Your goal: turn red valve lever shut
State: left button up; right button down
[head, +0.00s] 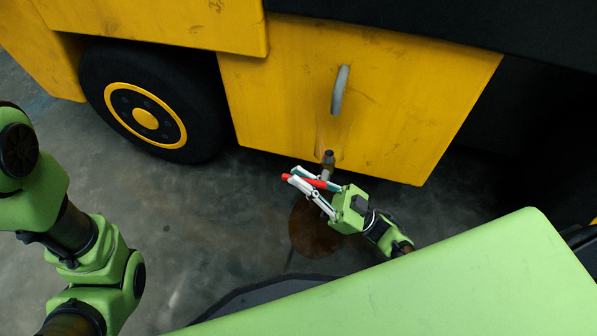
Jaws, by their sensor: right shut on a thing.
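The red valve lever (319,183) sits low in front of the yellow machine, by a small dark and metal pipe fitting (328,160). My right gripper (300,177) comes in from the lower right. Its white fingers lie along both sides of the red lever and are shut on it. The fingers hide part of the lever and of the valve body. My left arm shows at the left edge, but its gripper is out of view.
A yellow vehicle body (270,110) with a curved grey handle (340,90) stands behind the valve. A black wheel (95,90) is at the left. A brown round stain or puddle (312,238) lies on the grey floor (190,210) below the gripper.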

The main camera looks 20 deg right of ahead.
jog(key=shift+d+y, duration=0.1)
jog(key=shift+y, duration=0.2)
jog(key=shift+r, duration=0.1)
jog(key=c, duration=2.2)
grip_release()
jog(key=shift+t, duration=0.3)
jog(key=shift+o, duration=0.2)
jog(key=v, duration=0.7)
jog(key=shift+s, duration=0.2)
